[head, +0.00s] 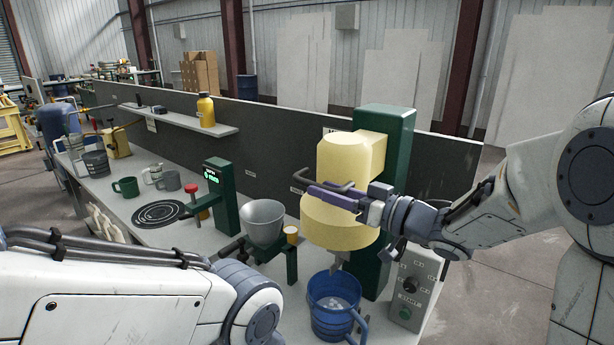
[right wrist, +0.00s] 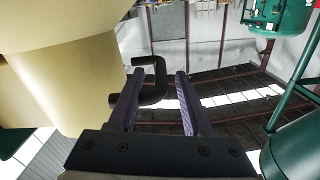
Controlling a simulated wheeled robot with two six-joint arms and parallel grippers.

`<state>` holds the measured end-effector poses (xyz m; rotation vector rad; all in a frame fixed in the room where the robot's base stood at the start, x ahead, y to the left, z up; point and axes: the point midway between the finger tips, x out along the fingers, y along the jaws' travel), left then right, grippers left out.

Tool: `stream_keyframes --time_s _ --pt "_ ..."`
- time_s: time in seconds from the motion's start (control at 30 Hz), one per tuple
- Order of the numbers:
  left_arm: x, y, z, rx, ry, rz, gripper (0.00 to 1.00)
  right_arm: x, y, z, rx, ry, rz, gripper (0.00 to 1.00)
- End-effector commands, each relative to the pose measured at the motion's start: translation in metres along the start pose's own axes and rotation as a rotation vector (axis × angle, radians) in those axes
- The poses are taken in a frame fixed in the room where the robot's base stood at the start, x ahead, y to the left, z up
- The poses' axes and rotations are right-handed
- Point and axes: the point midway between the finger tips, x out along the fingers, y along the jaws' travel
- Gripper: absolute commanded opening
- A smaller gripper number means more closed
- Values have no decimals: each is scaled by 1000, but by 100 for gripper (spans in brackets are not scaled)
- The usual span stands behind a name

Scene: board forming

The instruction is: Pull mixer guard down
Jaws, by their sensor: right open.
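The mixer (head: 352,155) is pale yellow, mounted on a dark green column (head: 393,135). A rounded yellow lower part, perhaps the guard (head: 338,228), sits under its head. A dark bent handle (head: 343,188) sticks out at the mixer's front. My right gripper (head: 318,193) reaches in from the right and is open at this handle. In the right wrist view, the black handle (right wrist: 157,78) shows between and just beyond the open fingers (right wrist: 160,80). I cannot tell whether they touch it. My left arm shows at the lower left; its gripper is out of view.
A blue bucket (head: 334,303) with pale contents stands below the mixer. A grey control box (head: 415,290) is right of it. A grey metal bowl (head: 263,220) and a green scale display (head: 217,180) stand to the left. Mugs (head: 127,187) stand farther left.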

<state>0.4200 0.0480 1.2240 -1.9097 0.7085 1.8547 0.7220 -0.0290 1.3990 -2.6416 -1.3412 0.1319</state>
Motion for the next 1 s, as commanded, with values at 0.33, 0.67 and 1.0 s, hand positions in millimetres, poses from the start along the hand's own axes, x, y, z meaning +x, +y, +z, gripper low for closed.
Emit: stream_keyframes --time_s 0.33,0.67,1.0 --pt "-20 1 -1 3 0 0 50 48 -1 -1 1 -1 -3 50" --pt "-20 1 -1 3 0 0 50 52 -2 0 -1 -1 -3 50" --pt "-20 1 -1 3 0 0 50 51 -1 0 -1 -1 -2 0"
